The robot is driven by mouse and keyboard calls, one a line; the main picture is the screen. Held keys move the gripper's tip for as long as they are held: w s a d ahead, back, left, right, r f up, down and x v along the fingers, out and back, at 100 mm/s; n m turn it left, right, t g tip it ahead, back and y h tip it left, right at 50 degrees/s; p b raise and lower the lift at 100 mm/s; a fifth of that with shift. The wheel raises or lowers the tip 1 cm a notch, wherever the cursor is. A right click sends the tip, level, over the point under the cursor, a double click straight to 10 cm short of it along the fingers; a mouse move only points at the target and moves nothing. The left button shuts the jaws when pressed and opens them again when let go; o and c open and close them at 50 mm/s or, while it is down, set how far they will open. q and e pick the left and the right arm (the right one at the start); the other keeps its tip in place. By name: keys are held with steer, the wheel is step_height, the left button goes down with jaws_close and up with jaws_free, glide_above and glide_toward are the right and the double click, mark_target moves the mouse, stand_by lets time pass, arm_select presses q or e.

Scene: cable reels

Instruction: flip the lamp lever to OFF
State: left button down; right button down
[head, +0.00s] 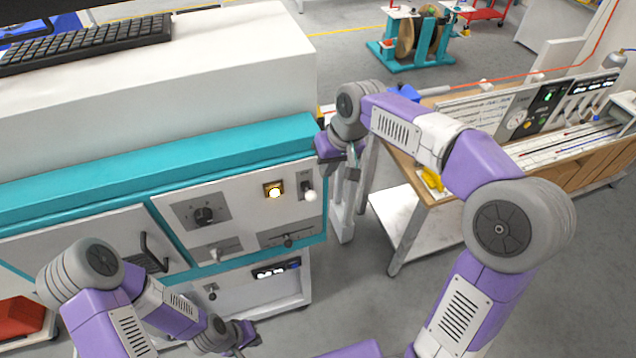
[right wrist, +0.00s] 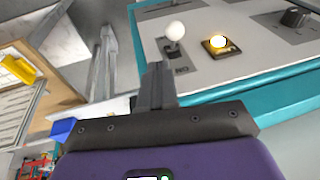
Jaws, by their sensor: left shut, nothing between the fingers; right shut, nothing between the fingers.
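The lamp lever (head: 311,195) has a white ball knob and sits on a small grey plate at the right end of the white control panel. It also shows in the right wrist view (right wrist: 175,31), with an upside-down ON label on its plate. The square lamp (head: 274,190) beside it glows yellow and also shows in the right wrist view (right wrist: 220,42). My right gripper (head: 328,167) is shut and empty, close to the top of the lever plate; its fingers (right wrist: 158,72) look apart from the knob. My left gripper (head: 242,342) is shut and empty, low in front of the cabinet.
The panel also carries a rotary knob (head: 205,215) and a slider (head: 288,241). A black handle (head: 150,252) is on the left. A wooden workbench (head: 408,175) stands right of the cabinet, with open floor between them.

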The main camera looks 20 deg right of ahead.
mark_target(311, 196)
arm_select(q)
steer(key=shift+f, duration=0.1)
arm_select(e)
steer(key=f, duration=0.1)
steer(key=a+f, duration=0.1)
steer(key=f, duration=0.1)
steer(key=a+f, duration=0.1)
steer(key=shift+s+a+f, duration=0.15)
steer(key=shift+s+a, duration=0.1)
arm_select(q)
steer(key=shift+f, duration=0.1)
